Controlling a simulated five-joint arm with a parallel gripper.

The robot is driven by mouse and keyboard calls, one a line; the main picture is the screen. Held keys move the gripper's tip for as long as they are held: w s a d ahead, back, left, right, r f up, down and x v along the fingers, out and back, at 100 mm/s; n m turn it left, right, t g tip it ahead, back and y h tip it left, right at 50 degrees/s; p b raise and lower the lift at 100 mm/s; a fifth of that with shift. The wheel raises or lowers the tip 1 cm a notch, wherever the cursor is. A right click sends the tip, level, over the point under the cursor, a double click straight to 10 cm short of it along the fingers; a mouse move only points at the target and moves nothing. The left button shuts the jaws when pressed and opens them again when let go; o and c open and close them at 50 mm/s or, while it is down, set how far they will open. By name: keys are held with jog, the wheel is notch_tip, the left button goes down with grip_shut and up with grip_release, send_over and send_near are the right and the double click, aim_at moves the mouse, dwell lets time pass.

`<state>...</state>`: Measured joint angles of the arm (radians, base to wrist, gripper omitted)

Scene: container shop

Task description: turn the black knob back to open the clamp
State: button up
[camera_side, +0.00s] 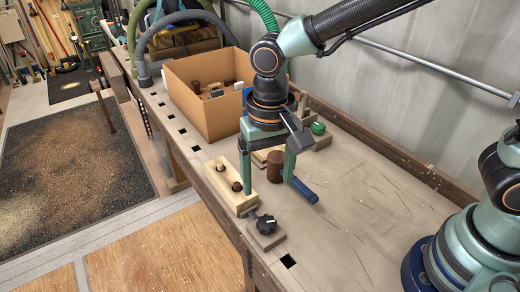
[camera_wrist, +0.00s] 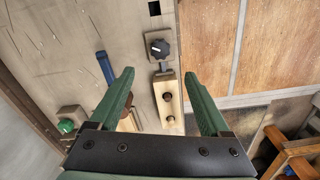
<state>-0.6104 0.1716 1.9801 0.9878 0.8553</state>
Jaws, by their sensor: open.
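The black knob (camera_side: 266,223) sits on a small wooden block (camera_side: 262,239) near the bench's front edge. In the wrist view the knob (camera_wrist: 159,48) shows a pale pointer line and lies beyond my fingertips, centred between them. A short metal piece (camera_wrist: 164,67) lies between the knob's block and a pale wooden bar (camera_side: 223,188) with two dark round pegs; the bar (camera_wrist: 167,86) also shows in the wrist view. My gripper (camera_side: 268,187) points down over the bar, open and empty, its fingers apart; it also frames the wrist view (camera_wrist: 159,75). Nothing touches the knob.
A green knob (camera_side: 318,128) on a block stands behind. A cardboard box (camera_side: 194,118) holds small items. The bench right of the mallet is clear.

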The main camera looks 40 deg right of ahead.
aim_at(267, 222)
notch_tip(267, 222, down, 12)
jog(key=shift+f, duration=0.1)
dwell(0.5)
grip_shut()
